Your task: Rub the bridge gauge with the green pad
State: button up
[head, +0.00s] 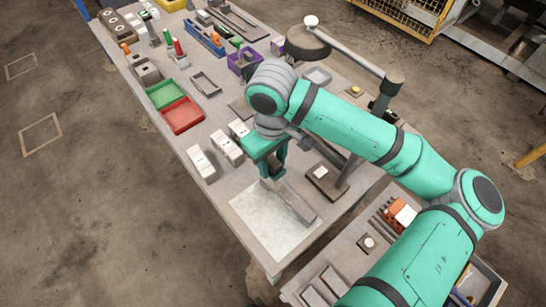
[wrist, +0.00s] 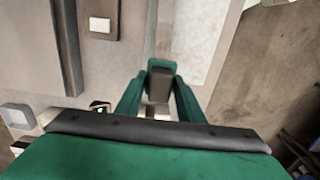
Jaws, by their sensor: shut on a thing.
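My gripper (head: 268,170) is shut and points down over the near end of the bench. In the wrist view its green fingers (wrist: 160,98) close on a small dark block with a green part, which looks like the green pad (wrist: 159,63). A long grey bar, apparently the bridge gauge (head: 292,203), lies along the pale sheet. It also shows in the wrist view (wrist: 164,32), running under the held pad. The pad is over or on the bar's far end; I cannot tell whether they touch. My gripper hides most of the pad in the head view.
Several white blocks (head: 200,163) stand left of my gripper. A green tray (head: 166,94) and a red tray (head: 183,115) lie farther back. The pale sheet (head: 262,222) is otherwise clear.

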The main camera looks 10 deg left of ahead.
jog(key=shift+r, duration=1)
